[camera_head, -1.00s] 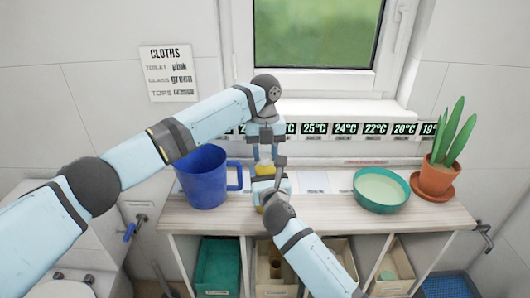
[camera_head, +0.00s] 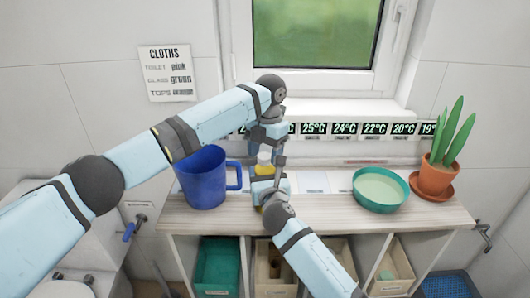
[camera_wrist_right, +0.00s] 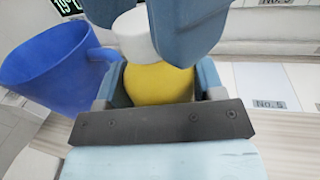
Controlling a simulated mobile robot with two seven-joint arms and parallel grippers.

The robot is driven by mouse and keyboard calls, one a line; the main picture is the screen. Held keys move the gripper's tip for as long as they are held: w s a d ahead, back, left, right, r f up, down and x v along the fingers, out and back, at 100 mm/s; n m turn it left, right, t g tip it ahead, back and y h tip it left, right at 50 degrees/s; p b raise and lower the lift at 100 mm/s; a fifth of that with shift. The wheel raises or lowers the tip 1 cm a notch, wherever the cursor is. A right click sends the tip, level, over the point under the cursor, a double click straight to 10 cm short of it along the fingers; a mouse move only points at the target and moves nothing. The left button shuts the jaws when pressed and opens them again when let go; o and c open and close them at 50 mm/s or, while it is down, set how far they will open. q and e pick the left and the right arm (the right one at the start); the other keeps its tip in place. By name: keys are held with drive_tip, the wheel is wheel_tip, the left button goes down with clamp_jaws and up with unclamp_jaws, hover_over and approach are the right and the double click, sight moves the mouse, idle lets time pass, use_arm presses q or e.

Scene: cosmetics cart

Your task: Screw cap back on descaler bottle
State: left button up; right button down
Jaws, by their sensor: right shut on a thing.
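The descaler bottle is yellow with a white top; its yellow body (camera_wrist_right: 160,82) fills the jaws of my right gripper (camera_wrist_right: 158,92) in the right wrist view. In the head view the bottle (camera_head: 264,170) is mostly hidden behind my two arms. My right gripper (camera_head: 268,188) is shut on the bottle and holds it upright or nearly so above the cart top. The white cap (camera_wrist_right: 135,36) is at the bottle's top, slightly tilted in the wrist picture. My left gripper (camera_head: 268,150) is above, its fingers apart on either side of the cap; contact is unclear.
A blue jug (camera_head: 204,178) stands close left of the grippers on the wooden cart top (camera_head: 325,213). A green bowl (camera_head: 381,203) and a potted plant (camera_head: 437,175) stand to the right. Temperature labels line the sill behind. Open bins are below.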

use_arm(q)
drive_tip(key=shift+r, duration=2.2)
drive_tip(key=shift+c, duration=0.4)
